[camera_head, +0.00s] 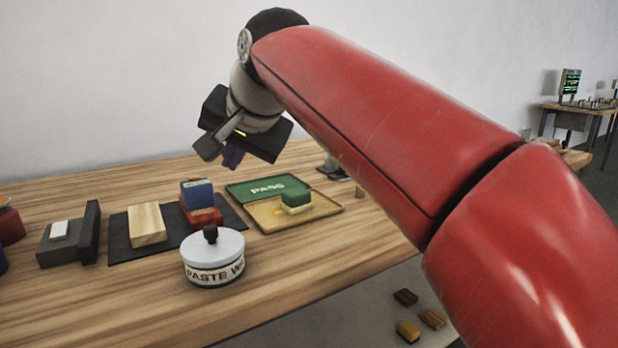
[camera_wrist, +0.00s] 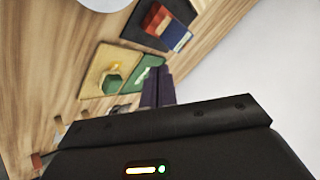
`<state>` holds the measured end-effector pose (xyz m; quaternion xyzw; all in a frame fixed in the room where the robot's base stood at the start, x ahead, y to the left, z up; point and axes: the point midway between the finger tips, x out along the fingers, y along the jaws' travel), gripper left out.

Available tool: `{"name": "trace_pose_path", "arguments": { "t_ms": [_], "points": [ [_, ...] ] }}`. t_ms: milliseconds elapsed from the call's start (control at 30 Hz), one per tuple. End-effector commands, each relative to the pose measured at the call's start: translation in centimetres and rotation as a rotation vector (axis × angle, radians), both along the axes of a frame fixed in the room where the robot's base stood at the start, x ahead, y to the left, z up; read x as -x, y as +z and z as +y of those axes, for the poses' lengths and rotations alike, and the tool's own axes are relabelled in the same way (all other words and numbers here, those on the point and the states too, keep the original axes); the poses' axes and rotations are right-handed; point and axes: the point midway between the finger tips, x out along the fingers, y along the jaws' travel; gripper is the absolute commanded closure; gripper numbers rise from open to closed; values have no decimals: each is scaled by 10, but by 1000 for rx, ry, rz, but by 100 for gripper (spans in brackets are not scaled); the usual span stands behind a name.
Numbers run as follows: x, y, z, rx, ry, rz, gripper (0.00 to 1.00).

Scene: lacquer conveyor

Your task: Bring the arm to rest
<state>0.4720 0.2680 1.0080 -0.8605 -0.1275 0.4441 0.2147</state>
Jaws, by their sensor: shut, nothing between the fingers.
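My gripper (camera_head: 233,157) hangs over the back part of the wooden table, above and behind the items there, with its purple fingers pointing down. In the wrist view its fingers (camera_wrist: 157,86) are together with nothing between them. The red arm reaches in from the right and bends down at the elbow at the top of the head view. The gripper is clear of the table and touches nothing that I can see.
A white lidded paste jar (camera_head: 213,262) stands near the front edge. Behind it are a dark mat (camera_head: 123,243) with a wooden block (camera_head: 147,224), a red block (camera_head: 206,217) under a blue one (camera_head: 197,193), and a tan tray (camera_head: 325,208) with a green-topped block (camera_head: 295,199). Several small blocks lie lower right.

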Motion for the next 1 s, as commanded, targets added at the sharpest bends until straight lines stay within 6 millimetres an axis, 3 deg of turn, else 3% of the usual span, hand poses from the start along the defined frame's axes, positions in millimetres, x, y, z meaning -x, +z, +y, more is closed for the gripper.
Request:
{"name": "trace_pose_path", "arguments": {
  "t_ms": [367,567,800,1000],
  "points": [
    [15,-39,-74,96,-19,2,100],
    [42,-83,-134,189,-27,14,100],
    [116,-183,-220,357,-26,55,100],
    [174,-260,-258,468,-10,102,100]
  ]
}}
